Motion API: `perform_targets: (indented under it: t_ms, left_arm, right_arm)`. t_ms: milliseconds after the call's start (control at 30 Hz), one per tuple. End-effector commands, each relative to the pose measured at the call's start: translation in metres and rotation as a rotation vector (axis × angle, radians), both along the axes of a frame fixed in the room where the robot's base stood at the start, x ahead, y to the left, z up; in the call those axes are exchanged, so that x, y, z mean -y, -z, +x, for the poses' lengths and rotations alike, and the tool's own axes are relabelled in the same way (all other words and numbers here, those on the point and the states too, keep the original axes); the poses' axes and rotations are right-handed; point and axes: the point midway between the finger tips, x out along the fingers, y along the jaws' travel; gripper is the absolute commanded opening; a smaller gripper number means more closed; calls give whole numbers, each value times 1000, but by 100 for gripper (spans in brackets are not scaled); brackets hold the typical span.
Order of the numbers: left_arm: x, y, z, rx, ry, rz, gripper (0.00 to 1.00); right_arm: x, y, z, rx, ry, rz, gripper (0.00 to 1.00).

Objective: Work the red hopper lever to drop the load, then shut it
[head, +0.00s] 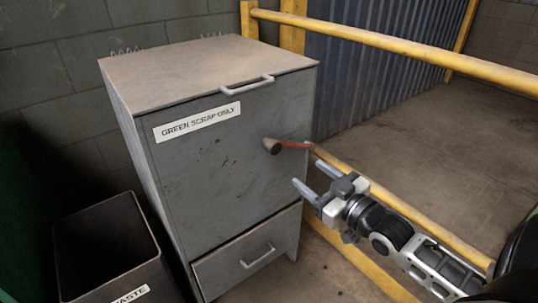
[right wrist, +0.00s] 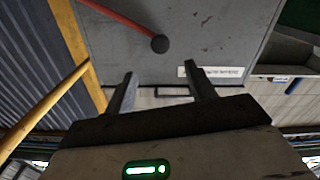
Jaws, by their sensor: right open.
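The grey hopper cabinet (head: 215,165) stands upright with a "GREEN SCRAP ONLY" label on its front. Its red lever (head: 295,144) points right from a dark round boss (head: 272,147) on the front. In the right wrist view, the red lever (right wrist: 118,17) runs from the dark boss (right wrist: 160,44) to the upper left. My right gripper (head: 307,174) is open and empty, just below and in front of the lever, not touching it. Its two fingers (right wrist: 160,72) also show apart in the right wrist view. My left gripper is not in view.
The lower drawer (head: 235,262) looks shut. A dark waste bin (head: 110,240) stands at the lower left. A yellow rail (head: 400,48) crosses the upper right, and a lower yellow rail (head: 345,172) passes behind my right gripper. Floor (head: 455,130) beyond the rails is clear.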

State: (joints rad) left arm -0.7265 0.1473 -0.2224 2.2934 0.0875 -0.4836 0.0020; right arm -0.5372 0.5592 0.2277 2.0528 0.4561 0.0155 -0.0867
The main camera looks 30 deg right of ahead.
Motion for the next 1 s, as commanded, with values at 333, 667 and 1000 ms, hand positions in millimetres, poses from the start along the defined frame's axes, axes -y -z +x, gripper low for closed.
perform_targets:
  t_ms: [333,667,1000]
  left_arm:
    - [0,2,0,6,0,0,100]
    - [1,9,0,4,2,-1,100]
    - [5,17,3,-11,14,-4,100]
  right_arm:
    - [-4,-2,60,5,1,1,55]
    - [-10,-1,124,1,1,2,55]
    - [-12,-1,154,-3,1,1,55]
